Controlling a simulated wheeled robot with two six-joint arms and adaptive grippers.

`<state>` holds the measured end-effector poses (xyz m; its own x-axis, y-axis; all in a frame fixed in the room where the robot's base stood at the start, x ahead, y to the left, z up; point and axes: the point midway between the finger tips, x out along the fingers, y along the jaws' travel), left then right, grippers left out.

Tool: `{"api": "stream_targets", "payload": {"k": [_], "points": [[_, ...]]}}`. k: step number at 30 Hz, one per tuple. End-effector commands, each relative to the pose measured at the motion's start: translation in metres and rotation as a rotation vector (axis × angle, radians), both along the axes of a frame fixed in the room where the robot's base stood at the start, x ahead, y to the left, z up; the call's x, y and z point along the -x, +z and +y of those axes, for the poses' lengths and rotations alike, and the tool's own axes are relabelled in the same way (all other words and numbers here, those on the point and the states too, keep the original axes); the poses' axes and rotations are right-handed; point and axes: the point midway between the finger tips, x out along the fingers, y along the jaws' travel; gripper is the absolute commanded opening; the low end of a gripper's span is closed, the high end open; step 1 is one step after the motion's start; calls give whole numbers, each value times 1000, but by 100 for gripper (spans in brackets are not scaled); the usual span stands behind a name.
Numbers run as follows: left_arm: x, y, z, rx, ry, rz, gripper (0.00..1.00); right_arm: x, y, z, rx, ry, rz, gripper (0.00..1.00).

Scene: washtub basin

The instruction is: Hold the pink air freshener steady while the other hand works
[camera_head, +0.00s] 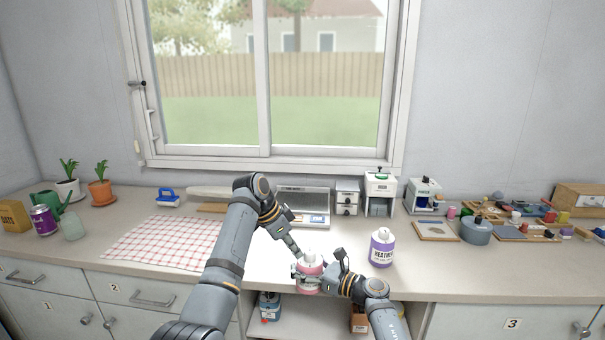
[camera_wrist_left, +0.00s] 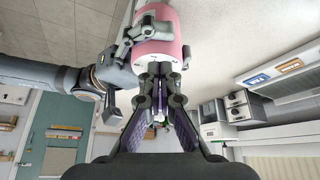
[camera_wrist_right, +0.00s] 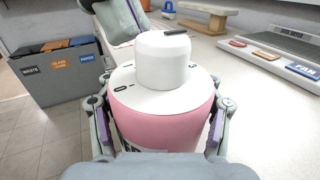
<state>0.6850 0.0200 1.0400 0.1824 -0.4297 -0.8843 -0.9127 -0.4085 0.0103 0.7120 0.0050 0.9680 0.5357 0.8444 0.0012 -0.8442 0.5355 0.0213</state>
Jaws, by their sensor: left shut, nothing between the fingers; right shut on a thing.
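The pink air freshener (camera_head: 309,287), a pink can with a white top and white cap (camera_wrist_right: 165,60), stands upright near the counter's front edge. My right gripper (camera_head: 311,279) is shut around its pink body from the right; in the right wrist view a finger lies on each side of the body (camera_wrist_right: 160,128). My left gripper (camera_head: 298,255) is shut and empty, its tips pointing down beside the white cap. In the left wrist view its closed tips (camera_wrist_left: 158,70) are close to the pink can (camera_wrist_left: 171,28); I cannot tell whether they touch it.
A purple heather bottle (camera_head: 382,250) stands right of my right gripper. A checkered cloth (camera_head: 170,243) lies left. A grey pot (camera_head: 475,230) and trays crowd the right. Counter between bottle and trays is clear.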

Motion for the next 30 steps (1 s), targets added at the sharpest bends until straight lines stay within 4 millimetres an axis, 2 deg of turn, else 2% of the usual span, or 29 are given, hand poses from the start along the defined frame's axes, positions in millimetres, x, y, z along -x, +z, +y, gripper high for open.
{"api": "stream_targets", "payload": {"k": [5, 16, 28, 29, 30], "points": [[0, 8, 1, -1, 0, -1, 0, 0, 0, 0, 0, -1, 2, 31], [-1, 56, 1, -2, 0, 0, 0, -1, 0, -1, 0, -3, 1, 31], [-1, 60, 0, -2, 0, 2, 0, -1, 0, -1, 0, -3, 1, 31], [-1, 60, 0, -1, 0, 2, 0, -1, 0, -1, 0, -3, 1, 61], [-1, 60, 0, -1, 0, 2, 0, -1, 0, -1, 0, -3, 1, 67]]}}
